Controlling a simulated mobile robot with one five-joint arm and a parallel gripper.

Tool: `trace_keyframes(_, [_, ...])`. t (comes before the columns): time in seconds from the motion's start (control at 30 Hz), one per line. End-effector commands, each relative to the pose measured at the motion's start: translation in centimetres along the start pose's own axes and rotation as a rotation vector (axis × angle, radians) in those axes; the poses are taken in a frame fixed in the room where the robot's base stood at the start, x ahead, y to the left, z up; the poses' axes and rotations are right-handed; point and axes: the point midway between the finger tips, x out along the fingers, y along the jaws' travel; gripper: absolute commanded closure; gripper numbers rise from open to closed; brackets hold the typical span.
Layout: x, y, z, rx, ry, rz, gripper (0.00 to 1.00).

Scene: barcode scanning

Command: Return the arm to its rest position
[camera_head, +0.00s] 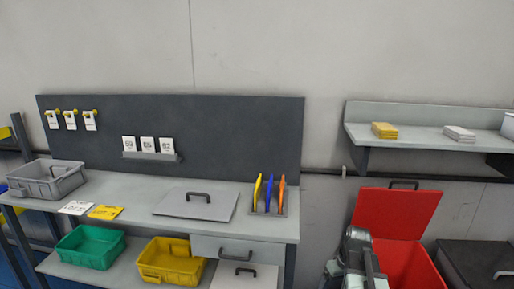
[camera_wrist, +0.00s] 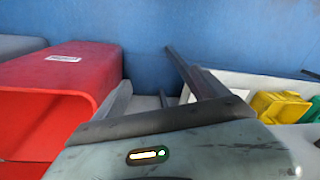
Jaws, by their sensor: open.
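My arm (camera_head: 357,264) stands at the bottom of the head view, in front of the red bin (camera_head: 408,262), and hides part of its left side. In the wrist view my gripper (camera_wrist: 155,90) is open, with its two fingers spread apart and nothing seen between them. The red bin also shows at the left of the wrist view (camera_wrist: 60,85), beside the left finger. The fingertips cannot be made out clearly in the head view.
The workbench (camera_head: 150,232) stands left of my arm, with a grey tray (camera_head: 52,181), a lidded panel (camera_head: 197,203) and coloured folders (camera_head: 269,194). Yellow (camera_head: 170,262) and green (camera_head: 90,246) bins sit below. A wall shelf (camera_head: 425,138) hangs above the red bin's raised lid.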

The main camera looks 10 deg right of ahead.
Motion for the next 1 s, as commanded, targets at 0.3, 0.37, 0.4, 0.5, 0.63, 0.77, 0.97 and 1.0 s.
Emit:
trace_keyframes(0.3, [2.1, -17.3, -0.2, 0.034, -0.084, 0.078, 0.15])
trace_keyframes(0.37, [2.4, -19.6, 0.2, 0.041, -0.091, 0.093, 0.15])
trace_keyframes(0.4, [2.5, -20.9, 0.5, 0.046, -0.095, 0.103, 0.15])
trace_keyframes(0.5, [-0.6, -21.8, 0.2, 0.061, -0.097, 0.114, 0.15])
trace_keyframes(0.63, [-4.2, -22.1, -0.2, 0.062, -0.096, 0.112, 0.15])
trace_keyframes(0.77, [-8.4, -22.6, -0.6, 0.061, -0.096, 0.112, 0.15])
trace_keyframes(0.97, [-16.1, -23.4, -1.4, 0.060, -0.096, 0.111, 0.15])
trace_keyframes(1.0, [-17.1, -23.5, -1.5, 0.060, -0.096, 0.111, 0.15])
